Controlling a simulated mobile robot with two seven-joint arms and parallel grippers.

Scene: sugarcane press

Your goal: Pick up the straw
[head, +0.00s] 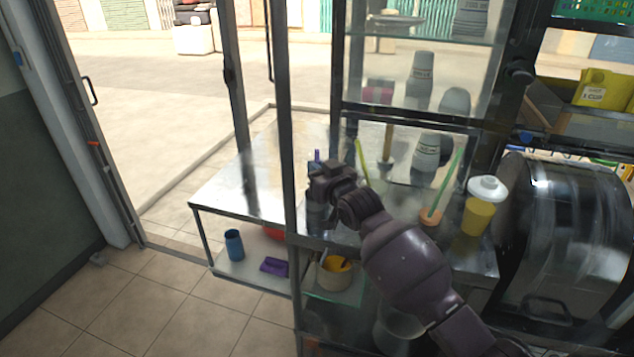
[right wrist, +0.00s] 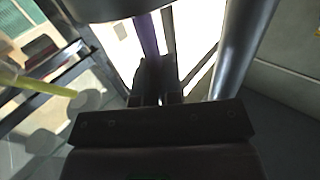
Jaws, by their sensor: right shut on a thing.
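My right gripper (head: 322,178) is at the metal post beside the shelf. It is shut on a thin purple straw (head: 317,156), whose top end sticks up above the fingers. In the right wrist view the purple straw (right wrist: 148,35) runs up from between the dark fingers (right wrist: 155,82). A yellow-green straw (head: 361,160) stands just right of my gripper and also shows at the left of the right wrist view (right wrist: 40,87). A green straw (head: 445,185) leans up from an orange holder (head: 431,218). My left gripper is not in view.
The metal post (head: 287,130) stands close to the gripper. Behind it is a steel table (head: 240,192) with a blue cup (head: 234,245) below.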

